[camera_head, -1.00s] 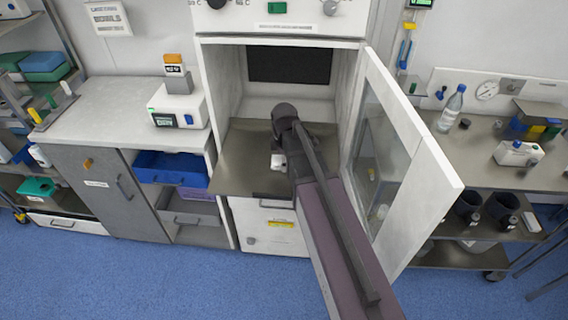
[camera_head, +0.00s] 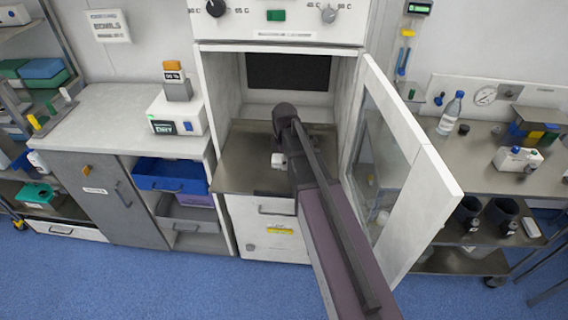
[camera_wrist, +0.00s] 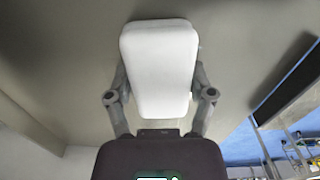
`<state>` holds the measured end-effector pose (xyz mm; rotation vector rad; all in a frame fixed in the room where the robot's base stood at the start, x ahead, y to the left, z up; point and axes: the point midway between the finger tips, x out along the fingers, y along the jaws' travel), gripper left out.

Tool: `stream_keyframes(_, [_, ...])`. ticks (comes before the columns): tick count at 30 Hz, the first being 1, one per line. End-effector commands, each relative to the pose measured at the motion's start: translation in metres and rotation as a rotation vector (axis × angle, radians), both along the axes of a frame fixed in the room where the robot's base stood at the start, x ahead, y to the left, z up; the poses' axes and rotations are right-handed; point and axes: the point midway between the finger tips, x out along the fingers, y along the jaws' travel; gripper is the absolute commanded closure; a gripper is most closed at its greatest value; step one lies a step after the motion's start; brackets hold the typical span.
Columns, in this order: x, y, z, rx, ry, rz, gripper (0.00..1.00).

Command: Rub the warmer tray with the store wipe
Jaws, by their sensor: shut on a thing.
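The warmer tray (camera_head: 240,165) is the flat grey metal floor inside the open white warmer cabinet. My arm reaches into the cabinet over it. In the wrist view, my gripper (camera_wrist: 160,85) is shut on the store wipe (camera_wrist: 160,60), a white block with rounded edges. The grey tray surface (camera_wrist: 75,70) lies behind the wipe in that view. In the head view, a small white part of the wipe (camera_head: 278,159) shows beside my wrist, low over the tray. Whether the wipe touches the tray I cannot tell. My arm hides the tray's right part.
The cabinet's glass door (camera_head: 400,170) stands open on the right, close to my arm. The cabinet's left wall (camera_head: 224,95) bounds the tray. A counter (camera_head: 90,125) with a white device (camera_head: 178,113) stands to the left. A steel bench (camera_head: 470,155) with a bottle (camera_head: 450,112) is on the right.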

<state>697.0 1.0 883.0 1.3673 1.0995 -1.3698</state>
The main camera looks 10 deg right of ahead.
Motion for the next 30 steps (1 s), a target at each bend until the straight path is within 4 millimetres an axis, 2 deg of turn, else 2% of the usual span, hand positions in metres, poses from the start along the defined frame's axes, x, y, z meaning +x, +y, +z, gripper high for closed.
stream_keyframes(14, [0.001,0.000,0.003,0.000,0.000,0.000,0.75])
stream_keyframes(30, [0.001,0.000,0.041,0.000,0.001,0.000,0.75])
